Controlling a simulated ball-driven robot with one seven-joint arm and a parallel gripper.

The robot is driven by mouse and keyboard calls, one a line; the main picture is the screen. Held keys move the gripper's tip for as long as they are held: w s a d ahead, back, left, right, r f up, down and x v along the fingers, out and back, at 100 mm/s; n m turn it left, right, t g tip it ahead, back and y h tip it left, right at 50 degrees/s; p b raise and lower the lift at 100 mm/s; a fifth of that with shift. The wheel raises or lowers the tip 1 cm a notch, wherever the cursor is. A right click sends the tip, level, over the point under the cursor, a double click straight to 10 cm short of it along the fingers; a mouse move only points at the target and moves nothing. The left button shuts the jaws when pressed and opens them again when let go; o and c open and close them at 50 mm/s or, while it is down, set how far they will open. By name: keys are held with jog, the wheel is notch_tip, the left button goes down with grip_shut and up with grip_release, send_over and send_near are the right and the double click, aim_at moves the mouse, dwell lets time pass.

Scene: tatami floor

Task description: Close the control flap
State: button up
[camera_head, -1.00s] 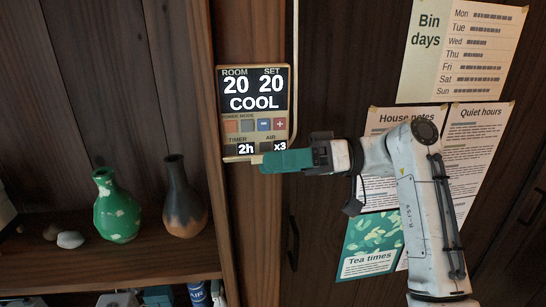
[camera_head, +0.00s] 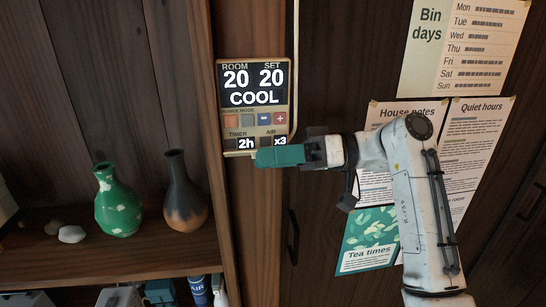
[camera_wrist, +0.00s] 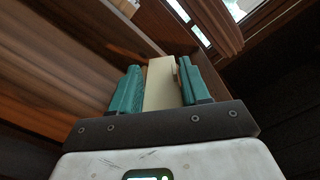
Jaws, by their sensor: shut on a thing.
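The control panel (camera_head: 254,104) on the wooden post has a lit display reading room 20, set 20 and COOL. Its buttons and the timer and air readouts show uncovered below. A thin cream edge, which looks like the control flap (camera_head: 238,154), sticks out at the panel's bottom. My gripper (camera_head: 262,157) with teal fingers is at the panel's lower right corner. In the wrist view my gripper (camera_wrist: 155,88) has a finger on each side of the cream flap (camera_wrist: 159,82) and is shut on it. The fingers hide part of the flap in the head view.
A shelf (camera_head: 110,255) at left bears a green vase (camera_head: 117,205), a dark vase (camera_head: 184,200) and stones (camera_head: 71,234). Papers (camera_head: 470,150) hang on the dark wall behind my arm. A pale conduit (camera_head: 296,60) runs up beside the panel.

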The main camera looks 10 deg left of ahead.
jog(key=shift+r+m+p, duration=0.15)
jog(key=shift+m+p, duration=0.15)
jog(key=shift+p, duration=0.05)
jog(key=shift+r+m+p, duration=0.2)
jog(key=shift+m+p, duration=0.3)
jog(key=shift+p, duration=0.15)
jog(key=m+p, duration=0.3)
jog(key=shift+w+r, duration=0.15)
jog(key=shift+r, duration=0.2)
jog(key=m+p, duration=0.3)
jog(key=shift+w+r+p, duration=0.1)
jog(key=shift+w+p, duration=0.05)
jog(key=shift+p, duration=0.15)
jog(key=o, duration=1)
jog(key=shift+c, duration=0.2)
jog(key=b+v, duration=0.3)
jog(key=v, duration=0.7)
jog(key=shift+w+d+b, duration=0.15)
jog(key=shift+d+b, duration=0.2)
jog(key=shift+b, duration=0.05)
